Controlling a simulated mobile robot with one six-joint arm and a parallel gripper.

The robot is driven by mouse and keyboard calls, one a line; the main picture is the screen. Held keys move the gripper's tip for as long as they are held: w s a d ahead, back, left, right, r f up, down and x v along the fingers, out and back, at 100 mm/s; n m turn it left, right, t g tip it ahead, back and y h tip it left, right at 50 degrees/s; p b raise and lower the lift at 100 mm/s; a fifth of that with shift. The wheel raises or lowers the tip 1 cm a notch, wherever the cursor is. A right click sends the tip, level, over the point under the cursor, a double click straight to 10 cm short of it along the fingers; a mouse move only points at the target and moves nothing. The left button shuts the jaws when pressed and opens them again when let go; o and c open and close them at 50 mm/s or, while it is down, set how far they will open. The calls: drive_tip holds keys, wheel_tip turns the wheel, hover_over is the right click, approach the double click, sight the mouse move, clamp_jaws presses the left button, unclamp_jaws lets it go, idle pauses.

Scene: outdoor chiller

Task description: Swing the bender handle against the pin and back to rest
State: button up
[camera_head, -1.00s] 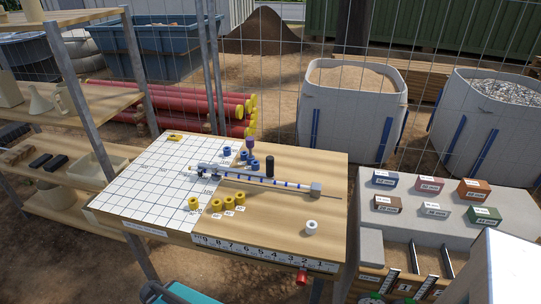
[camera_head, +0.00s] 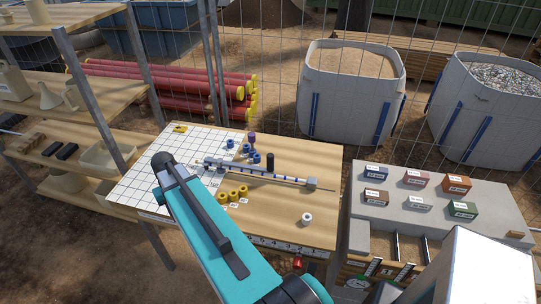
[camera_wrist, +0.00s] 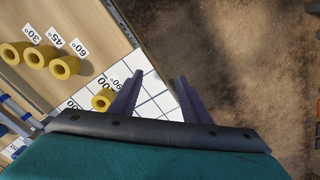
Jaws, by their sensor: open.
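The bender (camera_head: 215,163) lies on the wooden work table, with a long grey bar (camera_head: 285,180) carrying blue marks and ending in a grey block (camera_head: 312,183). A black upright cylinder (camera_head: 270,160) stands just behind the bar. A purple peg (camera_head: 251,138) stands farther back; I cannot tell which piece is the pin. My gripper (camera_wrist: 157,76) is open and empty in the wrist view, over the table's edge and the ground. Yellow collars (camera_wrist: 65,67) are left of its fingers, apart from them. In the head view my arm hides part of the table and the gripper is hidden.
A white grid board (camera_head: 140,185) covers the table's left part. Blue collars (camera_head: 247,150) stand behind the bender, and a white collar (camera_head: 307,218) stands front right. Shelves (camera_head: 75,90) are at left. A grey block stand with coloured boxes (camera_head: 457,183) is at right.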

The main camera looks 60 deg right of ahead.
drive_tip(key=s+d+r+m, duration=0.2)
drive_tip(key=d+r, duration=0.3)
drive_tip(key=d, duration=0.5)
drive_tip(key=s+d+r+m, duration=0.2)
drive_tip(key=d+r, duration=0.2)
drive_tip(key=d, duration=0.5)
wheel_tip(320, 180, up, 10)
drive_tip(key=m+p, duration=0.1)
drive_tip(key=m, duration=0.2)
hover_over(271, 156)
drive_tip(key=shift+w, duration=0.15)
drive_tip(key=shift+f+b, duration=3.45)
drive_tip(key=shift+f, duration=3.45)
clamp_jaws()
